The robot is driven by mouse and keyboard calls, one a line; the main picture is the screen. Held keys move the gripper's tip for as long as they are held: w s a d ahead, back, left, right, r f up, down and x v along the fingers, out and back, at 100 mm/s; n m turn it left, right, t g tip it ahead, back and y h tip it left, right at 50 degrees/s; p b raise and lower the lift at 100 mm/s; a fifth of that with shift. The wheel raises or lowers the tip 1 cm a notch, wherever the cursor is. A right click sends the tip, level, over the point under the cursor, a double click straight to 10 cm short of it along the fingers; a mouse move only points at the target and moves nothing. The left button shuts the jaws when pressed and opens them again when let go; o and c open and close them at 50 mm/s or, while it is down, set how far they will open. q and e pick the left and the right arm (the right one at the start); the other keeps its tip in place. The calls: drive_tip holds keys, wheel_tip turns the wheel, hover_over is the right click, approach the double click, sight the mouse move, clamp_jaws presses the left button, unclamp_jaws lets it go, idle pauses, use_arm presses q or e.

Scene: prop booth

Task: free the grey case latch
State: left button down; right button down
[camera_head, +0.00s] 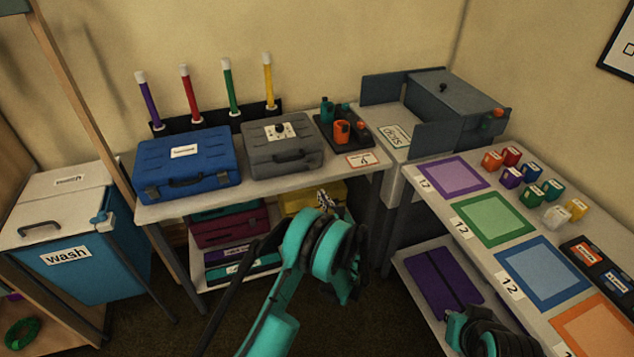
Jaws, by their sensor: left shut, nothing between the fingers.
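The grey case (265,156) stands closed on the back table, right of the blue case. A white label with a dark round knob (280,128) is on its lid, and a dark handle (290,156) is on its front. The latch is too small to make out clearly. My left gripper (325,199) is shut and empty. In the picture it shows in front of the table, below and right of the grey case, apart from it. Part of my right arm shows at the bottom right; its gripper cannot be seen.
The blue case (187,168) stands close left of the grey case. A black tray (360,140) with orange and teal items stands on its right. Coloured rods (230,86) stand behind. The right table (478,183) holds coloured mats and small blocks. A wash bin (75,273) is at left.

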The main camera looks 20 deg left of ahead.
use_arm(q)
drive_tip(key=f+m, duration=0.1)
drive_tip(key=d+f+m+t, duration=0.1)
drive_tip(key=f, duration=0.1)
drive_tip(key=d+f+m, duration=0.1)
drive_tip(key=f, duration=0.1)
drive_tip(key=shift+s+d+t, duration=0.1)
drive_tip(key=shift+s+t, duration=0.2)
drive_tip(key=shift+s, duration=0.05)
drive_tip(key=shift+r, duration=0.1)
drive_tip(key=b, duration=0.4)
approach(312, 165)
drive_tip(key=w+a, duration=0.1)
drive_tip(key=w, duration=0.1)
drive_tip(key=w+a+f, duration=0.1)
drive_tip(key=w+f, duration=0.1)
drive_tip(key=w, duration=0.1)
drive_tip(key=shift+w+a, duration=0.3)
drive_tip(key=shift+a, duration=0.1)
drive_tip(key=shift+p, duration=0.35)
